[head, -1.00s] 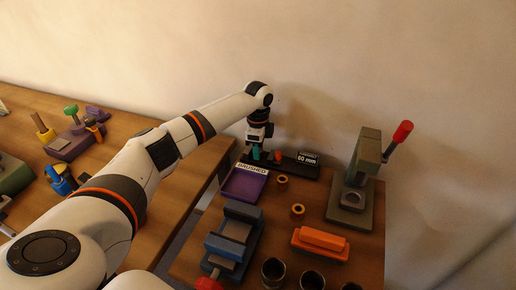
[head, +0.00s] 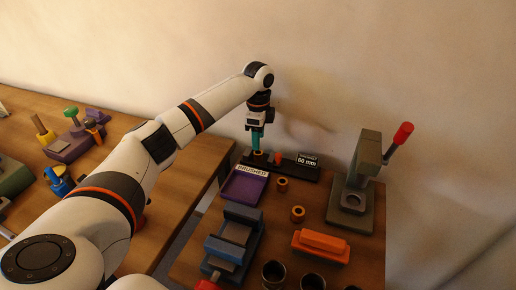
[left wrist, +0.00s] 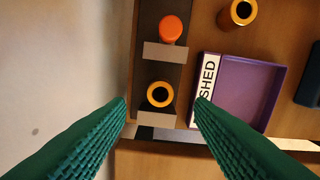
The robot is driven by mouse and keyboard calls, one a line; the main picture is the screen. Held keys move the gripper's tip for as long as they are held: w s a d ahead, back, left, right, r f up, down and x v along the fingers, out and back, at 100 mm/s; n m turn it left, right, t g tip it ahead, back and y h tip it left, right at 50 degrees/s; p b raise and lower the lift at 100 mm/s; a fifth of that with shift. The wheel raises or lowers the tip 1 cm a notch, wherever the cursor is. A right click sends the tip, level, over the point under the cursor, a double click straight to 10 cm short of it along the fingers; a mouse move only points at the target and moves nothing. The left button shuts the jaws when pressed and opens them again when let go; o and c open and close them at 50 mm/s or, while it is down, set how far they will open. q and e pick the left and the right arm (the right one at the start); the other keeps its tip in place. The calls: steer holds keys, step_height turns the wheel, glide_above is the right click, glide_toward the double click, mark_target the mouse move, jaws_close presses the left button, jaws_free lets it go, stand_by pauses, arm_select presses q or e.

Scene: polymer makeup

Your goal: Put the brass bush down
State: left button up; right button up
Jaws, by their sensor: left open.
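A brass bush (left wrist: 160,94) stands upright in the dark rack (left wrist: 173,60), with its round bore facing the left wrist camera. In the head view it shows at the rack's left end (head: 258,157), just below my left gripper (head: 257,145). In the left wrist view the green fingers are wide apart, one on each side of the bush and not touching it. The gripper is open and empty above the rack. My right gripper is in neither current view.
A purple tray (head: 245,188) labelled BRUSHED lies in front of the rack. An orange-red piece (left wrist: 171,28) sits beside the bush in the rack. Two loose bushes (head: 282,185) (head: 297,214), an orange block (head: 321,245), a blue vise (head: 233,240) and a press (head: 353,190) stand nearby.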

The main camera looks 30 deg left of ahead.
mark_target(258, 152)
arm_select(q)
step_height(258, 152, up, 6)
steer(key=shift+r, duration=0.15)
stand_by(0.6)
